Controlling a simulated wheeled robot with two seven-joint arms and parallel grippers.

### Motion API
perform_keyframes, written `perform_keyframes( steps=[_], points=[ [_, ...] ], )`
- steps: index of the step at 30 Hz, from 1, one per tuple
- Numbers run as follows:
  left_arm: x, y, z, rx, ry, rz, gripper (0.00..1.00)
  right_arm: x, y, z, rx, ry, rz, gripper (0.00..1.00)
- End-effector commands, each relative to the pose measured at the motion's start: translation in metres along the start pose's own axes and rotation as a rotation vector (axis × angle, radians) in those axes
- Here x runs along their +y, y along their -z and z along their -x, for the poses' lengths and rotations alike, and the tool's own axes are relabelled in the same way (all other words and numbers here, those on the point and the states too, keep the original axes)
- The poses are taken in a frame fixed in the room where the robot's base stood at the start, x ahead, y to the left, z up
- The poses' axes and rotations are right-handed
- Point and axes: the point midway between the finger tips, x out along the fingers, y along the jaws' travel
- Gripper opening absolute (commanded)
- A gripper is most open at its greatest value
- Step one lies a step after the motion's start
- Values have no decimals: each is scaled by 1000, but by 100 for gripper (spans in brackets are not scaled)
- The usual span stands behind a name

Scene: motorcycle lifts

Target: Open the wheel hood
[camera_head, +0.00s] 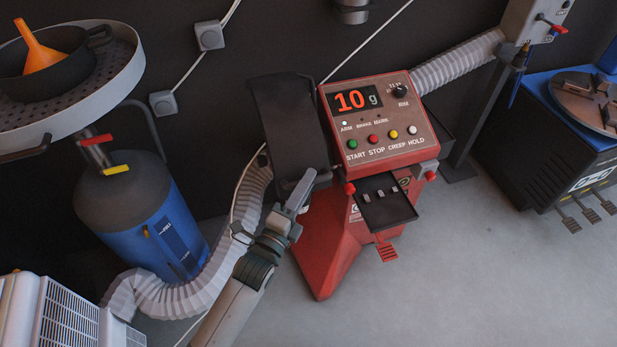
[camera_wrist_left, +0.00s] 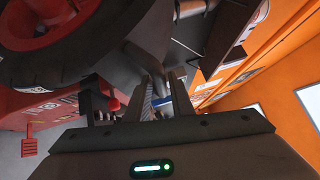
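The wheel hood (camera_head: 285,115) is a dark curved panel. It stands at the left side of the red wheel balancer (camera_head: 385,110), which has a lit display reading 10 g. My left gripper (camera_head: 308,183) is in front of the hood's lower end, beside the balancer's red body. Its fingers (camera_wrist_left: 161,92) look apart in the left wrist view, with a gap between them. A grey bar runs close above the fingertips; I cannot tell whether they touch it. A dark tyre (camera_wrist_left: 75,45) with a red hub fills the upper left there. My right gripper is not in view.
A blue tank (camera_head: 150,225) under a round tray (camera_head: 75,85) stands at the left, with a pale ribbed hose (camera_head: 175,298) on the floor. An open dark tray (camera_head: 386,205) projects from the balancer. A blue machine (camera_head: 545,135) stands right. Grey floor at lower right is clear.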

Motion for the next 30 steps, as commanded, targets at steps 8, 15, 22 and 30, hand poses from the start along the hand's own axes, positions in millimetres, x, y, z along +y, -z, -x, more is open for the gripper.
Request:
perform_keyframes(
  steps=[8,15,22,30],
  points=[
    [0,0,-12,0,0,-1,21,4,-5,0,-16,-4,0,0],
    [0,0,-11,0,0,-1,14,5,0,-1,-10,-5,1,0],
    [0,0,-11,0,0,-1,0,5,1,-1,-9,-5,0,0],
    [-4,-3,-16,0,-9,9,0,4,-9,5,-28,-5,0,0]
  ],
)
